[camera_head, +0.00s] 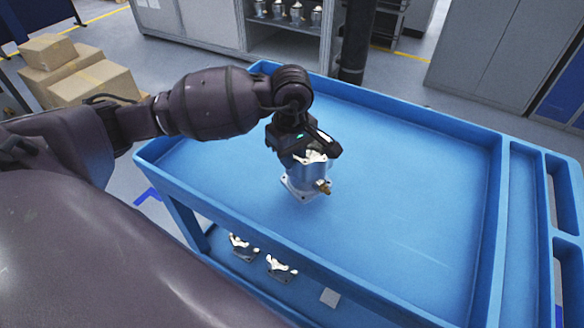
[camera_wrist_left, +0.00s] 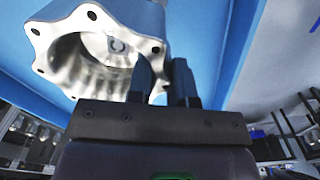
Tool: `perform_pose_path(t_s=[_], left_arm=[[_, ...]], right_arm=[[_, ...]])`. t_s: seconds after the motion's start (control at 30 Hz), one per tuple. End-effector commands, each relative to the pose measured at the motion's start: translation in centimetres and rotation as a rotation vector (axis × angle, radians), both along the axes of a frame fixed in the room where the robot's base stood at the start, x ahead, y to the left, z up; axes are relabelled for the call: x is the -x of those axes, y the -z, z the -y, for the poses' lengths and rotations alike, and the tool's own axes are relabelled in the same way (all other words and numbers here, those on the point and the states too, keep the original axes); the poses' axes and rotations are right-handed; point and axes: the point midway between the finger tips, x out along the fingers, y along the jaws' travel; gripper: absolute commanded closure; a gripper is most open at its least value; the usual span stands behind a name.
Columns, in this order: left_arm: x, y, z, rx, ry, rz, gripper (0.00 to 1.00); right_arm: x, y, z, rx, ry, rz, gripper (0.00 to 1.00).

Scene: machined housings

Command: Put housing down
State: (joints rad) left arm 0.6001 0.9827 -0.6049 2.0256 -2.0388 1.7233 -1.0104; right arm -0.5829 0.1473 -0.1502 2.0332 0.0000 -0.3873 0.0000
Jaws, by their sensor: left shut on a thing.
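The silver machined housing (camera_head: 308,178) is upright over the blue cart's top tray (camera_head: 420,215), with its square flange at the bottom and a brass fitting on its side. Its flange is at or very near the tray floor; I cannot tell whether it touches. My left gripper (camera_head: 312,152) reaches it from above and is shut on its upper rim. In the left wrist view the housing (camera_wrist_left: 75,45) shows its scalloped, holed rim and hollow inside, and the left gripper's fingers (camera_wrist_left: 165,82) are at its wall. My right gripper is not in view.
The tray around the housing is bare, with raised walls on its sides. Two more housings (camera_head: 243,246) (camera_head: 281,269) sit on the lower shelf. Cardboard boxes (camera_head: 85,85) stand at the left, a cabinet with metal parts (camera_head: 290,14) behind. A dark post (camera_head: 356,45) rises beyond the far edge.

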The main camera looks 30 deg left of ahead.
Motion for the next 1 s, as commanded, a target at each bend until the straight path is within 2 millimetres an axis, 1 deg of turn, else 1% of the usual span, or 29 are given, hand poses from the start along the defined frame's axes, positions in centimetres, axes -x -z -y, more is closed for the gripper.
perform_pose_path(t_s=[0.07, 0.3, 0.37, 0.63, 0.77, 0.8, 0.93, 0.97, 1.0], left_arm=[[0.0, 0.4, 0.0, 0.002, 0.000, 0.002, 1.00], [0.0, 3.3, 0.0, 0.002, -0.001, -0.001, 1.00], [0.0, 3.8, 0.0, 0.002, 0.000, 0.000, 1.00], [0.0, 3.9, 0.0, 0.001, 0.000, 0.003, 1.00], [0.0, 4.2, 0.0, 0.001, 0.001, 0.002, 1.00], [0.1, 4.4, 0.0, -0.001, 0.000, -0.002, 0.77], [0.1, 4.3, 0.0, 0.000, 0.000, -0.001, 0.57], [0.1, 4.3, 0.0, 0.000, 0.000, -0.001, 0.55], [0.1, 4.3, 0.0, 0.000, 0.000, -0.001, 0.55]], right_arm=[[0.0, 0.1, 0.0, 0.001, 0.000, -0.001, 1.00], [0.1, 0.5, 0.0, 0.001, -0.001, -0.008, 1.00], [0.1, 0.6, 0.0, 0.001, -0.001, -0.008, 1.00], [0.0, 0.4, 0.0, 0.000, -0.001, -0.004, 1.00], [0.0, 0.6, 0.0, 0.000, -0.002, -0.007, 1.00], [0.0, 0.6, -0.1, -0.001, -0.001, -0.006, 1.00], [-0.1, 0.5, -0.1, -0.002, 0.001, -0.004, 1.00], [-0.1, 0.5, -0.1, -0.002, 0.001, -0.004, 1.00], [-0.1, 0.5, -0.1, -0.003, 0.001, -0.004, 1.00]])
